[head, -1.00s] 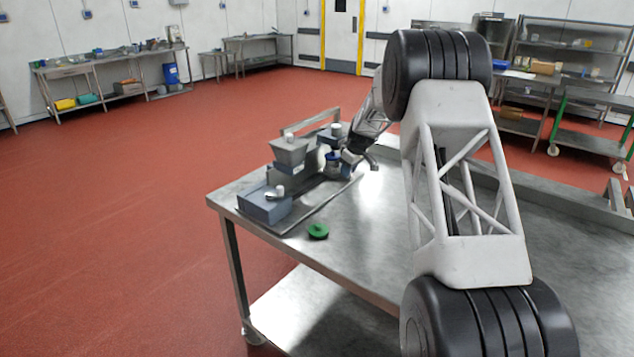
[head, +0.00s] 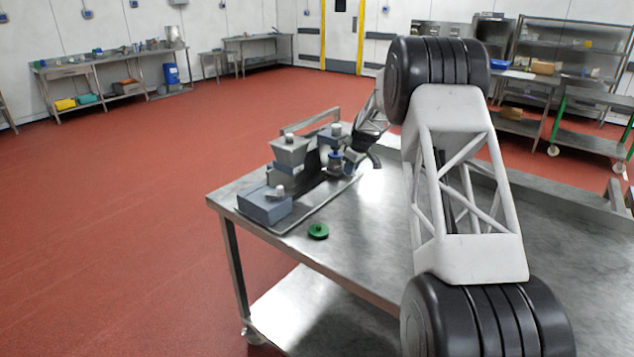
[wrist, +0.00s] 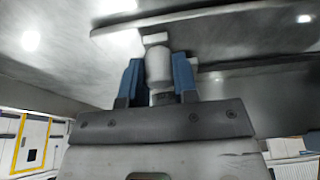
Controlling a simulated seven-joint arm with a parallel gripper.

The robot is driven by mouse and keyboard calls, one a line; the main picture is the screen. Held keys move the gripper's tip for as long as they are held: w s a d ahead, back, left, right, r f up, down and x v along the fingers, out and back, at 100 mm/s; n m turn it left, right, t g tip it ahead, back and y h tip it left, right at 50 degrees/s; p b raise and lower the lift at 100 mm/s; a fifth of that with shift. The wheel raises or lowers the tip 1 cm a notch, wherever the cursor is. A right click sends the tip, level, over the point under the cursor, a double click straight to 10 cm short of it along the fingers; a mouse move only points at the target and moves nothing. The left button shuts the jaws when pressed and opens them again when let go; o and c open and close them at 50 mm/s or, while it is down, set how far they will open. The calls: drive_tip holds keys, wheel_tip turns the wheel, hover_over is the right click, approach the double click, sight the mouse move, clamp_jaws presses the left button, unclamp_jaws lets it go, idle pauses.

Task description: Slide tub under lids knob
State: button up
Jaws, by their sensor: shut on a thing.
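My gripper (wrist: 158,88) is shut on a pale, rounded cylinder (wrist: 158,66) held between its two blue fingers; it looks like the tub, though its far end is partly hidden. In the head view my gripper (head: 347,160) is low at the right side of the grey bagger (head: 290,158). A small blue round part (head: 334,161) shows there, below a grey block with a pale knob (head: 336,130). I cannot tell whether the held thing touches the machine. A second pale knob (head: 279,190) sits on a low blue-grey box (head: 265,206) at the front left.
A green round lid-like disc (head: 318,231) lies on the steel table (head: 365,250), in front of the machine's tray. The table's left corner is close to the box. Open tabletop lies right of the disc, beside my arm.

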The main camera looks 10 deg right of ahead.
drive_tip(key=o, duration=1)
drive_tip(key=shift+r, duration=0.1)
drive_tip(key=shift+v, duration=2.4)
drive_tip(key=v, duration=0.7)
drive_tip(key=shift+r, duration=0.35)
drive_tip(key=shift+s+d, duration=0.15)
